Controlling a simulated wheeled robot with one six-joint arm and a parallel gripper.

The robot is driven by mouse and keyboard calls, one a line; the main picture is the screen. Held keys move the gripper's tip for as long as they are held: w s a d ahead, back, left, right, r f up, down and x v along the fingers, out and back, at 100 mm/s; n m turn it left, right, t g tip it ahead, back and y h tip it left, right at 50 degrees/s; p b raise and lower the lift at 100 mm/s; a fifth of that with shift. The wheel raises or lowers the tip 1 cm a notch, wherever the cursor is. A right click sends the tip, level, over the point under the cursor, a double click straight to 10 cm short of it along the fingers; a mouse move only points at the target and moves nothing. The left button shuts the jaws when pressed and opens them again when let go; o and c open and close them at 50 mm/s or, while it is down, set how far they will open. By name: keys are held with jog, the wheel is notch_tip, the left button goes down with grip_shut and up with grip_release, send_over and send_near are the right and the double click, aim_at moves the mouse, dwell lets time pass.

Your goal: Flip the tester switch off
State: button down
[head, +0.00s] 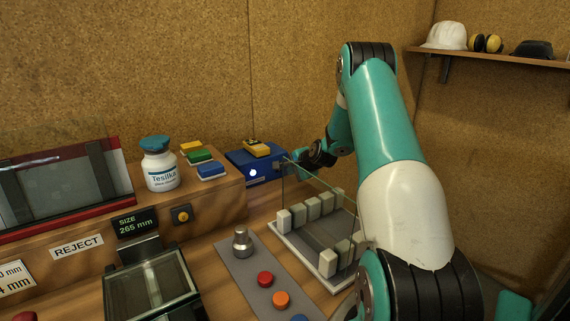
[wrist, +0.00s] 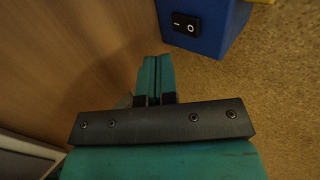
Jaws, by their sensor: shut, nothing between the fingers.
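The blue tester box (head: 240,158) stands at the back of the bench, with a yellow block on top and a lit white spot on its front. In the wrist view a corner of the blue box (wrist: 222,35) shows at the top. A black rocker switch (wrist: 186,25) marked with a line and an O sits on its face; which side is pressed I cannot tell. My gripper (wrist: 156,60) is shut and empty, its fingertips just below the switch in the picture and apart from it. In the head view my gripper (head: 300,155) is right of the box, partly hidden.
A white bottle (head: 161,170) and coloured blocks (head: 200,156) stand left of the box. A grey panel with a metal knob (head: 242,242) and coloured buttons lies in front. The corkboard wall is close behind.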

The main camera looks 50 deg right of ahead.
jog(key=shift+w+d+f+p, duration=0.1)
jog(key=shift+w+d+p, duration=0.15)
jog(key=shift+w, duration=0.6)
jog(key=shift+w+d+f+p, duration=0.1)
jog(key=shift+w+d+p, duration=0.1)
jog(key=shift+w, duration=0.7)
jog(key=shift+w+d+f+p, duration=0.1)
jog(key=shift+w+d+p, duration=0.15)
jog(key=shift+w, duration=0.6)
jog(key=shift+w+r, duration=0.1)
jog(key=shift+w, duration=0.15)
jog(key=shift+r+p, duration=0.3)
jog(key=shift+r, duration=0.55)
jog(key=shift+s, duration=0.1)
